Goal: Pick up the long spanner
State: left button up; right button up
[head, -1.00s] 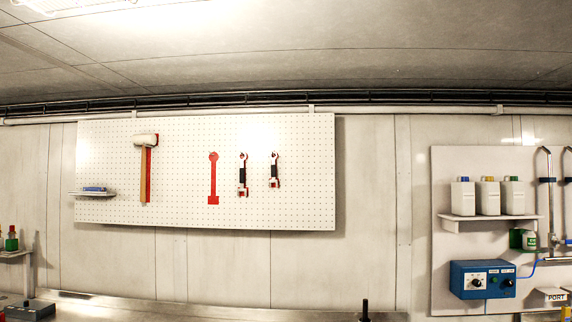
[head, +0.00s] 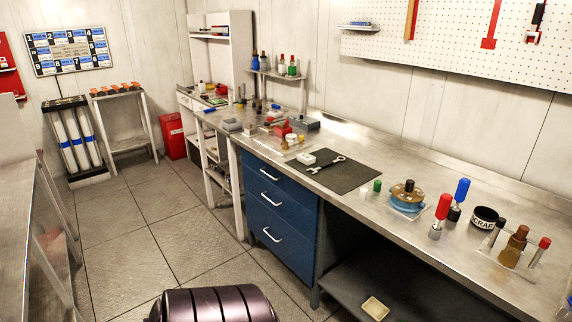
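A spanner (head: 327,165) with a dark handle and bright metal ends lies on a dark grey mat (head: 358,177) on the steel workbench. A small white block lies by it at the mat's far left corner. It appears to be the long spanner, though it is small in the view. On the pegboard, a red spanner outline (head: 491,28) is bare, and a smaller spanner (head: 537,18) hangs to its right, cut off by the top edge. Neither of my grippers is in view.
Right of the mat, the workbench (head: 400,235) holds a blue-based round part (head: 407,197), red and blue handled tools and a black SCRAP cup (head: 484,218). Blue drawers (head: 275,200) stand below. Several small items crowd the bench's far end. The tiled floor (head: 160,235) at left is clear.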

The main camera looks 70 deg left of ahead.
aim_at(323, 166)
jog(key=u, duration=1.95)
jog(key=i+j+z, duration=0.1)
jog(key=i+j, duration=0.3)
jog(key=i+j+z, duration=0.1)
jog(key=i+j, duration=0.25)
jog(key=j, duration=0.15)
